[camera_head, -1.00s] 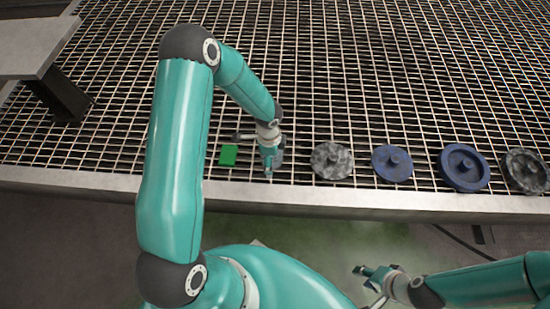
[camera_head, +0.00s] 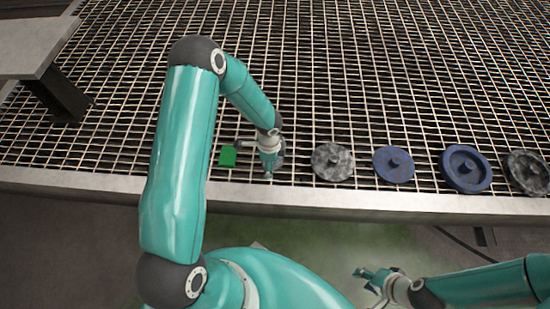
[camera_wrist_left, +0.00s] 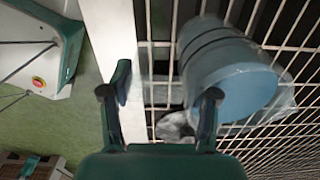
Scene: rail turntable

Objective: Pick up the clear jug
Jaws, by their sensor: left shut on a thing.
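My left gripper (camera_head: 268,172) is low over the front of the mesh table. The left wrist view shows its two fingers (camera_wrist_left: 162,92) apart, with the right finger against a pale blue-grey, see-through rounded body with dark bands (camera_wrist_left: 232,75), which I take to be the clear jug. Its full outline and the exact contact are hard to make out. In the head view the wrist and gripper hide most of it; only a greyish edge (camera_head: 280,158) shows. My right gripper (camera_head: 364,283) is open and empty, below the table's front edge.
A green square (camera_head: 228,156) lies left of the left gripper. To the right stand a grey mottled disc (camera_head: 332,174), blue discs (camera_head: 394,175) (camera_head: 466,183) and another mottled disc (camera_head: 528,184). A raised grey slab (camera_head: 30,45) is at the far left. The mesh behind is clear.

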